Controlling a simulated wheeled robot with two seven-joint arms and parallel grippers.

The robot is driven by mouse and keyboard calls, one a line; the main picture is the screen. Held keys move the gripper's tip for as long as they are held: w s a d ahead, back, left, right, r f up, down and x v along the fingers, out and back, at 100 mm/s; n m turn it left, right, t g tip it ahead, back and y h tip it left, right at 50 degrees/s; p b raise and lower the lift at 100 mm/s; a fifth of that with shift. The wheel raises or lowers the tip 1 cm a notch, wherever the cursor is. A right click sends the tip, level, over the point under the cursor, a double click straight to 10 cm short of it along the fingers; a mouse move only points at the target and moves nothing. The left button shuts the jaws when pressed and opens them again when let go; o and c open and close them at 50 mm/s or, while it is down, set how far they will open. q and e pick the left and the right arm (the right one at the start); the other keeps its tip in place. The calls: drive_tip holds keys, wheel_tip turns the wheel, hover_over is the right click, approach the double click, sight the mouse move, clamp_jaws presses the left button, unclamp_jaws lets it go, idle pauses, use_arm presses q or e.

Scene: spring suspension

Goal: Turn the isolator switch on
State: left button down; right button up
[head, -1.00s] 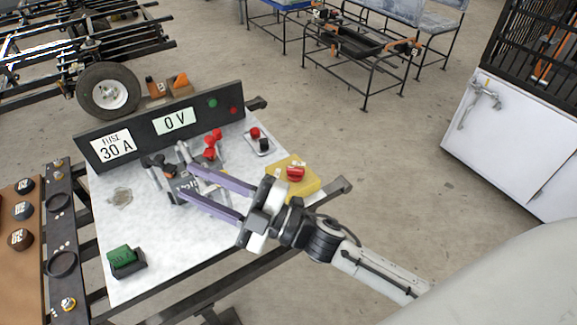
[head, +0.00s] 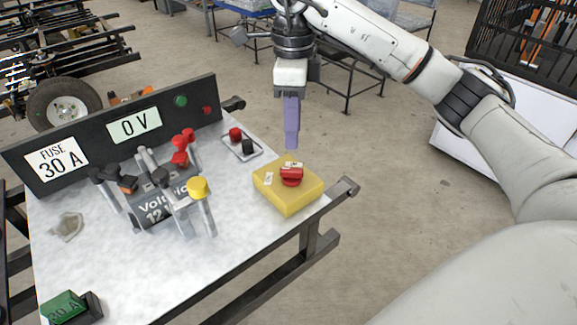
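The isolator switch is a yellow box (head: 290,197) with a red rotary knob (head: 291,176) on top, at the right corner of the white bench. Small white labels lie beside the knob; I cannot read them. My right gripper (head: 291,146) points down above and just behind the knob, apart from it. Its purple fingers are seen edge-on and overlap, so their gap is hidden. My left gripper is not in view. The black panel's display (head: 134,126) reads 0 V, with a green light (head: 181,101) and a red light (head: 207,111) beside it.
A dark device marked Voltmeter or similar (head: 160,208), with red, black and yellow capped parts, stands mid-bench. A red-and-black terminal plate (head: 242,146) lies left of the switch. A green 30 A fuse (head: 65,308) sits front left. The bench's front middle is clear.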

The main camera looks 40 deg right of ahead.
sight(292, 169)
wheel_tip(292, 169, down, 10)
drive_tip(key=shift+a+r+b, duration=0.1)
drive_tip(key=shift+r+b, duration=0.05)
drive_tip(key=shift+b, duration=0.7)
clamp_jaws()
